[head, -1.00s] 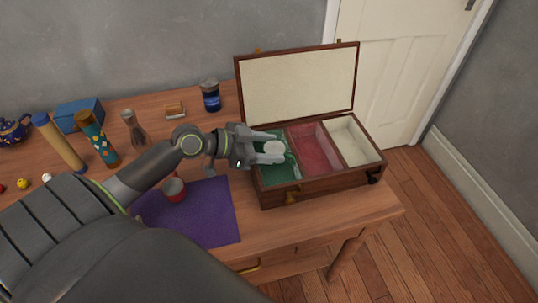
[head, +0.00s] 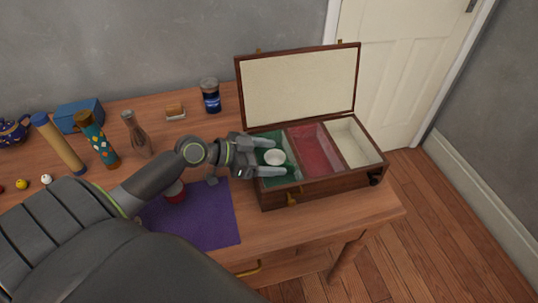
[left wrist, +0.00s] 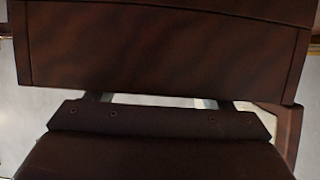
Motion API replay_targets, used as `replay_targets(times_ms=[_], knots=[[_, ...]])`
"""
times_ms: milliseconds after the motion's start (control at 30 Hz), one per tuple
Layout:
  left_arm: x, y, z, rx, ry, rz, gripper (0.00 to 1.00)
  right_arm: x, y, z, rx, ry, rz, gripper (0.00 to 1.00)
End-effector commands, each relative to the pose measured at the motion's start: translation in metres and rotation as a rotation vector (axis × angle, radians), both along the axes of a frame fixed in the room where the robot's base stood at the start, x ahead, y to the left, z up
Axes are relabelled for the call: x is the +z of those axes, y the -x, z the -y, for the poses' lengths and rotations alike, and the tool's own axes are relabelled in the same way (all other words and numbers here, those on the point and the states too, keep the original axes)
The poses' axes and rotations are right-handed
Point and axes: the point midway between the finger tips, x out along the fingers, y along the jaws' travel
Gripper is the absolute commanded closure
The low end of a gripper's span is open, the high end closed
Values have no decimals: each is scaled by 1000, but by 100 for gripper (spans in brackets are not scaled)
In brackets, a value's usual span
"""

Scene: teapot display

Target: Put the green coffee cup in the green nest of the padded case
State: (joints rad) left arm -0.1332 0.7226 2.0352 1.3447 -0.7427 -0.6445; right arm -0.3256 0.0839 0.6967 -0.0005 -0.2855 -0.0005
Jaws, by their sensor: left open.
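The coffee cup (head: 275,157) shows its pale round mouth, upright in the green nest (head: 284,178) of the padded case (head: 330,184). Its outer wall is mostly hidden, so its green colour is hard to confirm. My left gripper (head: 272,156) reaches in over the case's left edge. It is open, with one finger on the far side of the cup and one on the near side. I cannot tell whether either finger touches it. The left wrist view shows mainly a dark wooden panel (left wrist: 160,45), not the cup. My right gripper is not in view.
The case's red (head: 314,150) and cream (head: 353,142) compartments look empty, and its lid (head: 300,87) stands open behind. A red cup (head: 175,192) stands on a purple mat (head: 205,225) under my left arm. A blue jar (head: 210,96) and several vessels stand along the back.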

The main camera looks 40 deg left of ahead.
Motion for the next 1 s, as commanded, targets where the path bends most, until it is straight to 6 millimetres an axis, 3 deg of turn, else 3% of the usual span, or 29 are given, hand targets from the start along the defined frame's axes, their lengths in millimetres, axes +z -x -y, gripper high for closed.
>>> replay_targets(times_ms=[200, 600, 1000], knots=[[7, 1, -1, 0, -1, -1, 25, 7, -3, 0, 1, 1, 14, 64], [20, 33, -28, -2, -7, -2, 25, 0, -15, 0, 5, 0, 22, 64], [37, 61, -51, -5, 0, -3, 25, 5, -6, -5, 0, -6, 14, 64]])
